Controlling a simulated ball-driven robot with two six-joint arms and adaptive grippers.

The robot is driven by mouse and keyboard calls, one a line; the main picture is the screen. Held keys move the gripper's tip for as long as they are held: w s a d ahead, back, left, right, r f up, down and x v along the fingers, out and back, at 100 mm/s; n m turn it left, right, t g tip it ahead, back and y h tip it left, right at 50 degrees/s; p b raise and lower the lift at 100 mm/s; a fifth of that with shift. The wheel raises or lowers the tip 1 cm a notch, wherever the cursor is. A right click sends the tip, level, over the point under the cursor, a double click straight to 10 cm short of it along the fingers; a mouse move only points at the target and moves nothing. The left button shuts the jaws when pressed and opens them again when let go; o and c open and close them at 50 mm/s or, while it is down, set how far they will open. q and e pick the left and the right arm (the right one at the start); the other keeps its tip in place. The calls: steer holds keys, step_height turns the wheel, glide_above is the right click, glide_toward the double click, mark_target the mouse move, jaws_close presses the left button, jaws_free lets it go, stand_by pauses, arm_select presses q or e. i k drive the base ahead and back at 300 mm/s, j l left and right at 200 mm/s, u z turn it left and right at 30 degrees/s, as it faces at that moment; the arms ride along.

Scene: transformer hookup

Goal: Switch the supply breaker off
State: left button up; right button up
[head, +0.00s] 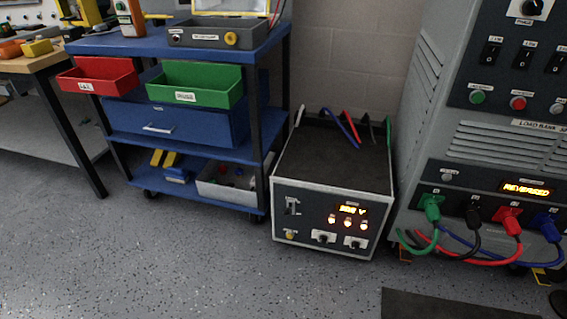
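The supply unit (334,165) is a grey box with a dark top, standing on the floor in the middle of the head view. Its breaker (292,206) is a small switch at the left of the dark front panel. The breaker's lever position is too small to tell. The supply's orange display (352,210) is lit and shows a voltage ending in V. Several round orange lamps (347,223) glow below it. Neither of my grippers is in view.
The load bank (480,130) stands at right, its display (526,189) reading REVERSED. Green, black, red and blue plugs sit in its front, with cables hanging low. A blue cart (190,150) with red and green bins stands left. The floor before the supply is clear.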

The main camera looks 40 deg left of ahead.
mark_target(286, 211)
steer(key=u, duration=1)
steer(key=l, duration=0.15)
steer(key=i, duration=0.05)
